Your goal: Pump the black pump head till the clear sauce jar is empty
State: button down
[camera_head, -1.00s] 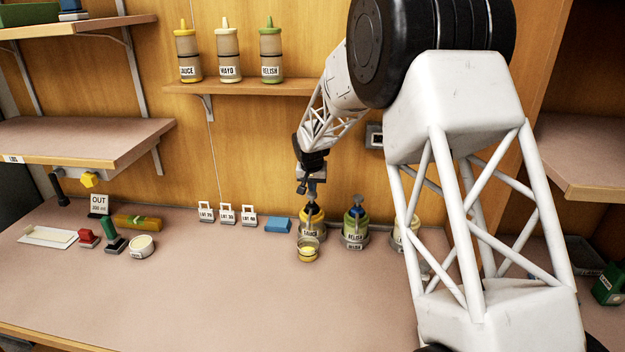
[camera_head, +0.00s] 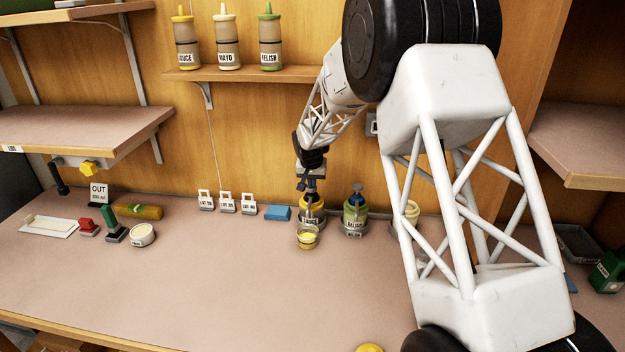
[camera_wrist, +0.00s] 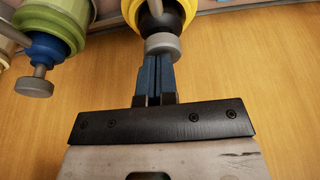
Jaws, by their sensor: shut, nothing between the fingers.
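The sauce jar (camera_head: 312,218), with a yellow lid and a label reading SAUCE, stands upright towards the back of the counter. Its pump has a black collar and a grey top; the black pump head (camera_wrist: 163,45) shows in the wrist view just beyond my fingertips. My gripper (camera_head: 310,190) is shut and empty, pointing down right over the pump. In the wrist view the blue fingers (camera_wrist: 158,72) meet or nearly meet the grey top. A small clear cup (camera_head: 306,237) with yellow content stands in front of the jar. The jar's fill level is too small to tell.
A relish jar (camera_head: 355,218) with a blue pump stands close to the right; another pale jar (camera_head: 410,214) is partly behind my arm. A blue block (camera_head: 277,212) and small tags stand to the left. The front counter is mostly clear, with a yellow round thing (camera_head: 369,348) at the bottom edge.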

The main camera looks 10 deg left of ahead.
aim_at(311, 198)
jog(key=v, duration=1)
dwell(0.3)
dwell(0.4)
dwell(0.6)
jog(key=s+d+r, duration=0.7)
jog(key=s+d, duration=0.4)
jog(key=s, duration=0.2)
jog(key=s+d+r, duration=0.7)
jog(key=s+d, duration=0.3)
jog(key=s, duration=0.3)
jog(key=s+d+f, duration=0.1)
jog(key=s+d, duration=0.2)
jog(key=s, duration=0.7)
jog(key=s+d+f, duration=0.1)
jog(key=s+d, duration=0.2)
jog(key=s, duration=0.7)
jog(key=s+d+f, duration=0.1)
jog(key=s+d, duration=0.3)
jog(key=s, duration=0.6)
jog(key=shift+s+g, duration=0.3)
jog(key=shift+g, duration=0.1)
